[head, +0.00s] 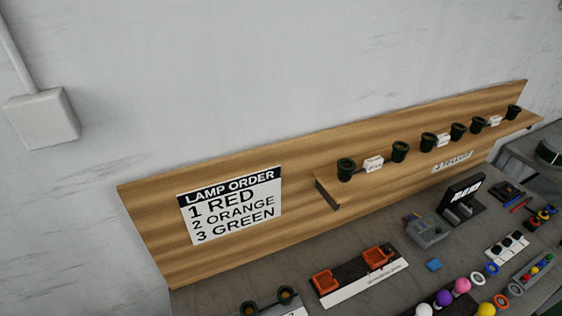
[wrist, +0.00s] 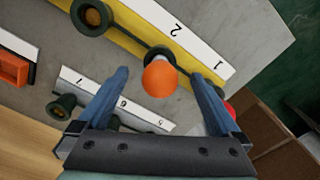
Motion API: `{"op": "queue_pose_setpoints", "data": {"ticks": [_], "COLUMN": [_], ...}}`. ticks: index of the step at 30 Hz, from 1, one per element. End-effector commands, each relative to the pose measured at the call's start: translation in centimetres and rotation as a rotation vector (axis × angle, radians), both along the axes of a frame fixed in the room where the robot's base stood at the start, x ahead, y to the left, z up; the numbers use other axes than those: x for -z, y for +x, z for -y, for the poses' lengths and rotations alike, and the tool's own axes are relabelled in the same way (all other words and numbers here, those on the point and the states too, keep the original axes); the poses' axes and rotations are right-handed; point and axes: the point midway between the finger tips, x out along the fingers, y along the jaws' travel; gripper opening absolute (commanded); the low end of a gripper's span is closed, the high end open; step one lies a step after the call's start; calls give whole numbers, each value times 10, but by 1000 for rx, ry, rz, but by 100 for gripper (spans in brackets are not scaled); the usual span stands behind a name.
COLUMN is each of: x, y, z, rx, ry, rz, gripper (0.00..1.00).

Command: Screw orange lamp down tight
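The orange lamp (wrist: 160,79) shows in the wrist view with its round bulb towards me. It stands at a dark green socket (wrist: 157,52) on the yellow-edged strip with upside-down labels 1 and 2 (wrist: 185,35). How deep its base sits in the socket is hidden by the bulb. My gripper (wrist: 165,75) is open, with one blue finger on each side of the lamp and visible gaps between. A red thing (wrist: 230,108), maybe a lamp, is partly hidden behind the right finger. In the head view neither my gripper nor the orange lamp shows.
An empty socket (wrist: 92,16) is beside the orange lamp. Another strip with labels 6 and 7 (wrist: 115,98) and a socket (wrist: 62,106) lies near the left finger. A LAMP ORDER sign (head: 232,205) lists red, orange, green. Coloured lamps (head: 461,286) stand at the bench front.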

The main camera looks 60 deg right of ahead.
Motion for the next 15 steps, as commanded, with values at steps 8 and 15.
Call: {"op": "queue_pose_setpoints", "data": {"ticks": [8, 15], "x": [0, 0], "y": [0, 0], "z": [0, 0], "rx": [0, 0], "ry": [0, 0], "rz": [0, 0], "gripper": [51, 11]}}
